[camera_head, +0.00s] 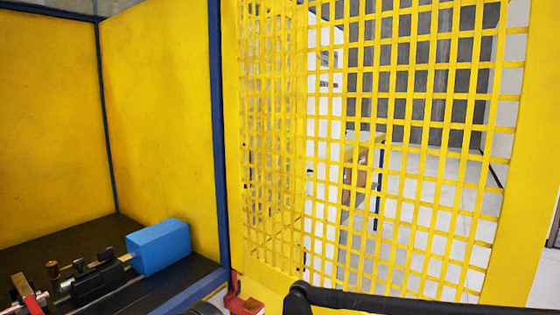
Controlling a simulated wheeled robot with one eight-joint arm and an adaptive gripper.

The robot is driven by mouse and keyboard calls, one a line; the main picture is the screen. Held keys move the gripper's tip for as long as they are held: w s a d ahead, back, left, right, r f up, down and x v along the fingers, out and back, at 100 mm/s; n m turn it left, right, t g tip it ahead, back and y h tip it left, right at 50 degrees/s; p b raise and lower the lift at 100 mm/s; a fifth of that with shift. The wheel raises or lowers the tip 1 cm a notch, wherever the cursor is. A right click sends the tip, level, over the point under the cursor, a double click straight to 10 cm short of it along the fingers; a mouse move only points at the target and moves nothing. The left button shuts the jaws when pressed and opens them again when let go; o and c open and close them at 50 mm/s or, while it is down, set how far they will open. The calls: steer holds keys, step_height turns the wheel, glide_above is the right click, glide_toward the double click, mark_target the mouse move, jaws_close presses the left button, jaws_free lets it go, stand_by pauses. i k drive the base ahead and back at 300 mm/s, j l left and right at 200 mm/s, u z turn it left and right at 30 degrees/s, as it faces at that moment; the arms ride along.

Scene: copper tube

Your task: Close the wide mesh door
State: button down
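The wide mesh door (525,215) is a yellow grid in a broad yellow frame and fills the right half of the view. It stands to the right of a dark blue post (218,140). Its right edge is near the right side of the picture, and its top is cut off. It appears to stand open, swung out from the yellow enclosure, but its exact angle is hard to tell. I cannot make out my gripper.
A black bench with a blue edge (195,292) stands at the lower left, with a blue block (158,247) and black clamps (95,281) on it. A red part (242,303) and a black bar (420,303) are at the bottom. Pale floor shows through the mesh.

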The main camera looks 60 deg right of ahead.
mark_target(530, 192)
steer(key=l+u, duration=0.1)
steer(key=u, duration=1.4)
steer(key=k+l+u, duration=0.15)
steer(key=k, duration=2.05)
steer(key=k+z, duration=0.15)
steer(key=z, duration=0.25)
steer(key=k+z, duration=0.2)
steer(key=z, duration=0.15)
steer(key=k+l+z, duration=0.15)
steer(key=z, duration=0.25)
steer(key=k+j+u, duration=0.1)
steer(key=k+j, duration=0.1)
steer(key=j, duration=0.2)
